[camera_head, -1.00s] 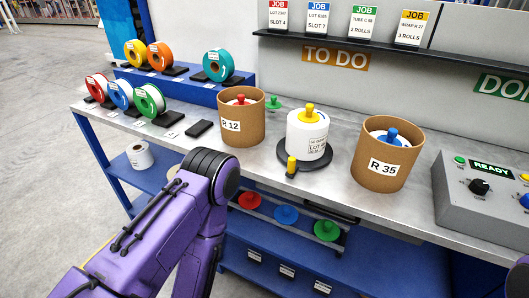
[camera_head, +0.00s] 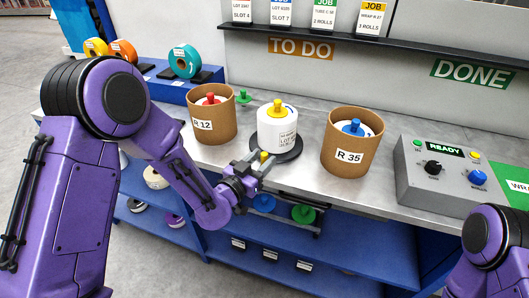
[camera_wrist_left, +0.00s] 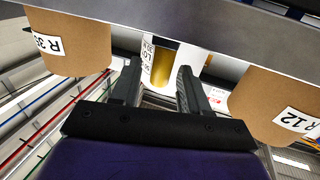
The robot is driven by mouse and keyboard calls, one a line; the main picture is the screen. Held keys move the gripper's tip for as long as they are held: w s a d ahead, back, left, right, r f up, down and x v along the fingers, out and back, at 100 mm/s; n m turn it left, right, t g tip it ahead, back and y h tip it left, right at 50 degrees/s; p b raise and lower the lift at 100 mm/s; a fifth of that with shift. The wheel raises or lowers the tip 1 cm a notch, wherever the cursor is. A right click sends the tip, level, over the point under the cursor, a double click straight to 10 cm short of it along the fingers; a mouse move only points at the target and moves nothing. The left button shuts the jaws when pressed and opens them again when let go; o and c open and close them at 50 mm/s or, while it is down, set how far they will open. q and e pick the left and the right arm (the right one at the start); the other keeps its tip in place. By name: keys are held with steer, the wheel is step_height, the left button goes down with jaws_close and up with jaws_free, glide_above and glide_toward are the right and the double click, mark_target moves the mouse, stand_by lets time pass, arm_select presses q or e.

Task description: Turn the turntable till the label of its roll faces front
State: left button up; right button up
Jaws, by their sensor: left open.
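The turntable (camera_head: 291,152) is a dark round plate on the bench. A white roll (camera_head: 267,131) with a yellow knob (camera_head: 277,108) on top stands on it. The roll's printed label (camera_head: 288,140) faces the front right. A short yellow peg (camera_head: 264,157) stands at the turntable's front left edge. My left gripper (camera_head: 254,164) is open at this peg. In the left wrist view the peg (camera_wrist_left: 162,66) shows between the two open fingers (camera_wrist_left: 160,82), with a gap at the sides. Part of my right arm shows at lower right; its gripper is out of view.
Brown tubs marked R 12 (camera_head: 210,122) and R 35 (camera_head: 349,157) stand left and right of the turntable. A grey control box (camera_head: 425,190) is farther right. A small green knobbed piece (camera_head: 243,97) lies behind. Blue shelves (camera_head: 340,235) are below the bench.

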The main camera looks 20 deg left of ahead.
arm_select(q)
steer(key=shift+x, duration=0.95)
jaws_close()
